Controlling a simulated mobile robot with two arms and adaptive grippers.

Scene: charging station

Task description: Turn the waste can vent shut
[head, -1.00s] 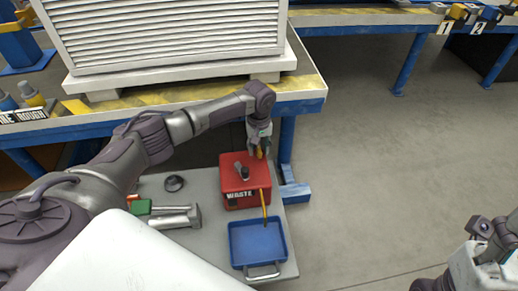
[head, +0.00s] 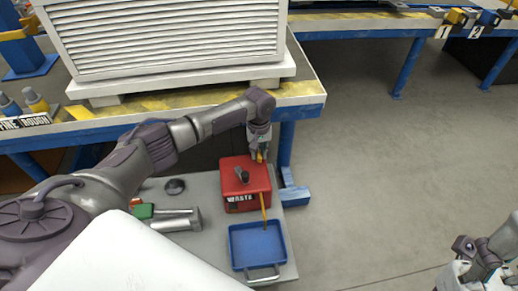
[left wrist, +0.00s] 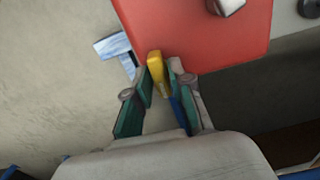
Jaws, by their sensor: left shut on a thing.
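The red waste can (head: 237,192), labelled WASTE, stands on a grey cart top. A dark cap or handle (head: 241,175) is on its top. My left gripper (head: 259,153) is at the can's back right corner, shut on a small yellow piece, apparently the vent (head: 260,158). In the left wrist view the yellow vent (left wrist: 156,74) sits between the fingertips at the edge of the can's red top (left wrist: 205,45). A thin yellow strand (head: 263,208), stream or tube, runs from the can's front to the blue tray (head: 235,248). My right gripper (head: 488,262) is at the lower right; its fingers are unclear.
The grey cart top (head: 208,188) also holds a dark round cap (head: 175,187) and a metal cylinder with a green part (head: 180,221), left of the can. A blue bench (head: 309,98) with a large louvred box stands behind. Open floor lies to the right.

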